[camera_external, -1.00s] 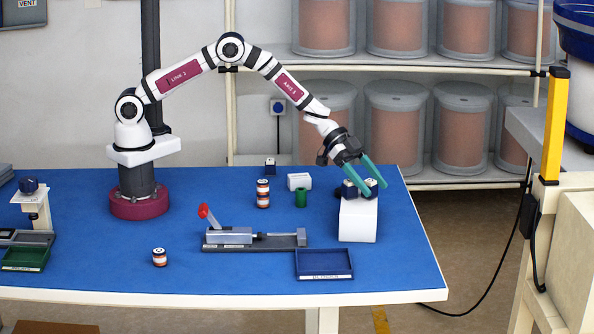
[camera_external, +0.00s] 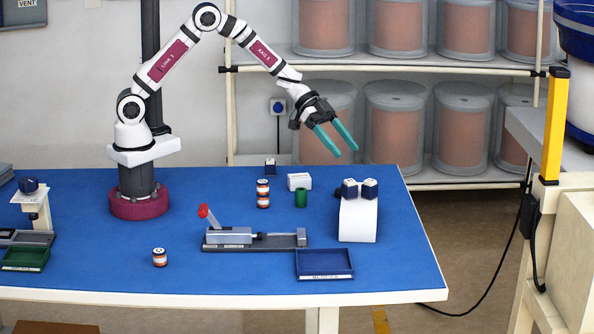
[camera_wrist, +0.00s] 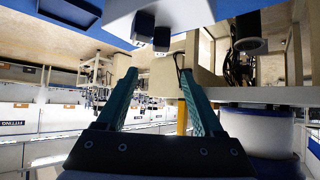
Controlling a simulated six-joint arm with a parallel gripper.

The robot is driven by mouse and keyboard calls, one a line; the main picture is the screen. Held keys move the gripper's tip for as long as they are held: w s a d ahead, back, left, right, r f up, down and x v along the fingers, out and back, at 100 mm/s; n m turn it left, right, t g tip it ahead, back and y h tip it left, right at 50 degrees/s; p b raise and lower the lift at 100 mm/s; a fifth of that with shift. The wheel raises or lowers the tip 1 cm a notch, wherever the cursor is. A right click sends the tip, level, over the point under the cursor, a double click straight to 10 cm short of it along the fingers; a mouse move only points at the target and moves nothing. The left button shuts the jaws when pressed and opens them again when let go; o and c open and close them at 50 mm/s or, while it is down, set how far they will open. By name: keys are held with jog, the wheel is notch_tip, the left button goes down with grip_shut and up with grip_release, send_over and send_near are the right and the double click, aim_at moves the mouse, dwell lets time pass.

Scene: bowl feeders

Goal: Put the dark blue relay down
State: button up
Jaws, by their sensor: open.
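Two dark blue relays with pale tops, the left relay (camera_external: 350,188) and the right relay (camera_external: 370,188), sit side by side on a white block (camera_external: 358,220) at the right of the blue table. Which one the task means I cannot tell. Both show as small dark cubes in the wrist view, the left one (camera_wrist: 144,26) and the right one (camera_wrist: 162,38). My gripper (camera_external: 346,154) is open and empty, above and a little left of the relays, apart from them. Its teal fingers also show in the wrist view (camera_wrist: 160,90). Another dark block with a pale top (camera_external: 270,166) stands at the table's back.
A grey clamp fixture with a red handle (camera_external: 228,236) and a blue tray (camera_external: 324,264) lie in front. Orange-and-white cans (camera_external: 263,193), a green cylinder (camera_external: 301,198) and a white box (camera_external: 299,181) stand left of the block. A yellow post (camera_external: 555,125) rises at right.

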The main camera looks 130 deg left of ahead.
jog(key=s+d+r+m+g+h, duration=0.1)
jog(key=d+r+m+g+h, duration=0.15)
jog(key=d, duration=0.85)
jog(key=s+d+r+m+g+h, duration=0.1)
jog(key=d+r+g+h, duration=0.15)
jog(key=d, duration=0.95)
jog(key=s+d+r+m+g, duration=0.2)
jog(key=s+d, duration=0.6)
jog(key=s+f+g+y, duration=0.1)
jog(key=s+g+y, duration=0.2)
jog(key=s, duration=1.5)
jog(key=y, duration=0.3)
jog(key=shift+s+f+g+y, duration=0.2)
jog(key=shift+s+g+y, duration=0.2)
